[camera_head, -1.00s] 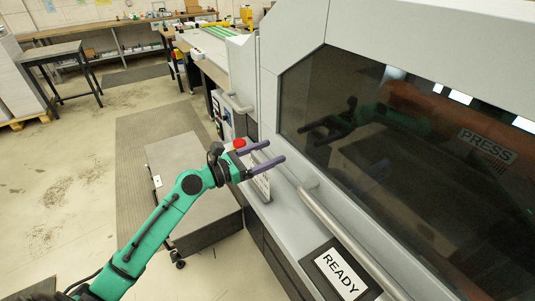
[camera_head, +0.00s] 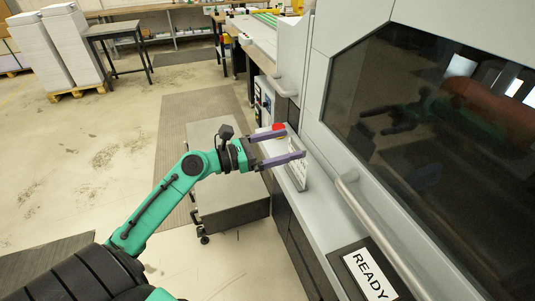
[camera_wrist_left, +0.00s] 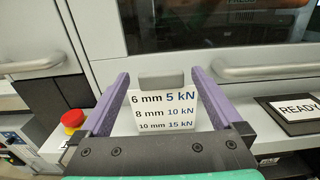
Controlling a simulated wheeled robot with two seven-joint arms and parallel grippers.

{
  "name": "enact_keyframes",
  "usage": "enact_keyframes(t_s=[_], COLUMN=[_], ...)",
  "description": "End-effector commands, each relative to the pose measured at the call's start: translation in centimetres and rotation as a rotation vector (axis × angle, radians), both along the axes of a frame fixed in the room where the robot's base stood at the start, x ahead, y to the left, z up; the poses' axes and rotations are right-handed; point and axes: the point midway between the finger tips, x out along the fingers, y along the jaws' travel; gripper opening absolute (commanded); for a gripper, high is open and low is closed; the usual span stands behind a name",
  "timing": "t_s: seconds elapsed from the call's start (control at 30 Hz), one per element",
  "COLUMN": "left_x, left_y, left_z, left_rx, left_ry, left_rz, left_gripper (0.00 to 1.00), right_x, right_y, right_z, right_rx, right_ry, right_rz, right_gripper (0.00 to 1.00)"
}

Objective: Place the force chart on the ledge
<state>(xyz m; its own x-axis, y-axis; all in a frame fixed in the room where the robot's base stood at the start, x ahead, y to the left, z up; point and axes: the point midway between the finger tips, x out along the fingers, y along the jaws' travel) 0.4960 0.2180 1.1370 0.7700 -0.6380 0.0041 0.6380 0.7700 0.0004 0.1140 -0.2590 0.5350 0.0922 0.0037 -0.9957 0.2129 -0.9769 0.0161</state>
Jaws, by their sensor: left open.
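The force chart, a white card with rows of mm and kN values, stands on the grey ledge of the press (camera_head: 322,200). In the head view the chart (camera_head: 297,172) is seen edge-on, partly behind my gripper's lower finger. In the left wrist view the chart (camera_wrist_left: 165,111) faces me, looks upright and sits between the spread fingers with space on both sides. My left gripper (camera_head: 293,143), with purple fingers, is open and holds nothing. Its fingers also show in the left wrist view (camera_wrist_left: 159,74). My right gripper is not in view.
A red button (camera_wrist_left: 73,119) sits left of the chart. A long handle bar (camera_head: 385,238) and a READY sign (camera_head: 368,275) lie to the right. A grey cart (camera_head: 228,205) stands below my left arm. The dark press window (camera_head: 430,110) is above the ledge.

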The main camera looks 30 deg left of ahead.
Motion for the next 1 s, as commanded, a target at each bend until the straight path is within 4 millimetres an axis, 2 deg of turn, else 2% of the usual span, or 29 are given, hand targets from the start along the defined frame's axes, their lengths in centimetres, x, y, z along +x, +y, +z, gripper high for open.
enact_keyframes(t_s=[0.03, 0.1, 0.3, 0.57, 0.67, 0.77, 0.8, 0.87, 0.9, 0.97, 1.0], left_x=[-0.8, -1.9, -3.7, -3.8, -3.1, -1.6, -1.2, -1.6, -2.6, -4.9, -7.0], left_y=[0.7, 1.5, 3.0, 3.1, 4.4, 8.4, 10.5, 13.3, 14.8, 16.1, 16.5], left_z=[-0.6, -0.5, -0.1, 0.0, -1.6, -7.7, -11.6, -18.6, -23.5, -30.7, -35.3], left_rx=[-0.002, -0.001, -0.001, 0.000, 0.036, 0.192, 0.302, 0.509, 0.664, 0.909, 1.076], left_ry=[0.001, 0.002, 0.001, 0.000, -0.002, 0.001, 0.013, 0.048, 0.078, 0.122, 0.146], left_rz=[0.002, 0.001, -0.001, 0.000, 0.041, 0.166, 0.221, 0.276, 0.282, 0.237, 0.166], left_gripper=[1.00, 1.00, 1.00, 1.00, 1.00, 1.00, 1.00, 1.00, 1.00, 1.00, 1.00], right_x=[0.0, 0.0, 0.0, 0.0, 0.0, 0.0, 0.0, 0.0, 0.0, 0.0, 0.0], right_y=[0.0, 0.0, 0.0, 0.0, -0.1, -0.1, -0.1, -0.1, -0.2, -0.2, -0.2], right_z=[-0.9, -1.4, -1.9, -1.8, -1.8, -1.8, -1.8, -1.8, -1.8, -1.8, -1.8], right_rx=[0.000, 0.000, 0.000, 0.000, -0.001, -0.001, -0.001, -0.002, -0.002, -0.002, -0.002], right_ry=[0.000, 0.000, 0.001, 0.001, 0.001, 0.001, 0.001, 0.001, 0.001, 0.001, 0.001], right_rz=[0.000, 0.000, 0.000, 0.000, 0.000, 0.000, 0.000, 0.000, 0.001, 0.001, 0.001], right_gripper=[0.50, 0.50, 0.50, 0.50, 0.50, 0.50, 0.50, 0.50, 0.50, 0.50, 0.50])
